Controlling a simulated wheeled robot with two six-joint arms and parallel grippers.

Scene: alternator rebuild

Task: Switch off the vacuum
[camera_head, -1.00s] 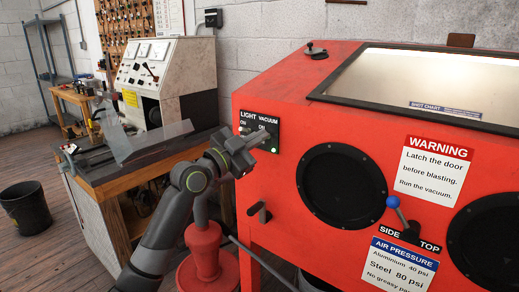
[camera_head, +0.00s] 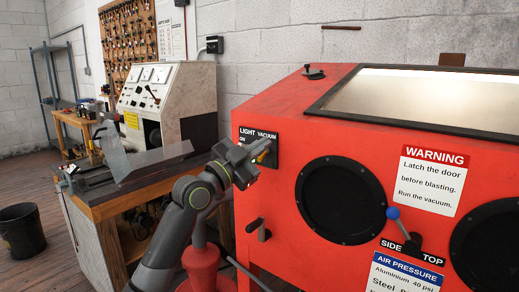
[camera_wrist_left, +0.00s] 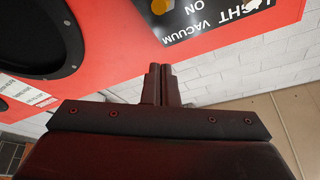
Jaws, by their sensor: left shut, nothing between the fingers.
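The black LIGHT and VACUUM panel (camera_head: 273,134) is on the front of the red blasting cabinet, near its left edge. In the left wrist view the panel (camera_wrist_left: 200,20) shows rotated at the top, with a yellowish round part (camera_wrist_left: 160,6) cut by the frame edge. My left gripper (camera_head: 264,153) is in front of the panel's lower right and covers part of it. Its fingers (camera_wrist_left: 161,75) are shut together and empty. In the head view the vacuum switch is hidden behind the gripper, so its position cannot be told. My right gripper is out of view.
The red cabinet (camera_head: 285,185) fills the right side, with round black glove ports (camera_head: 341,200) and a blue-knobbed lever (camera_head: 393,214). A dark handle (camera_head: 258,229) sticks out below the panel. A workbench (camera_head: 100,208) stands at the left.

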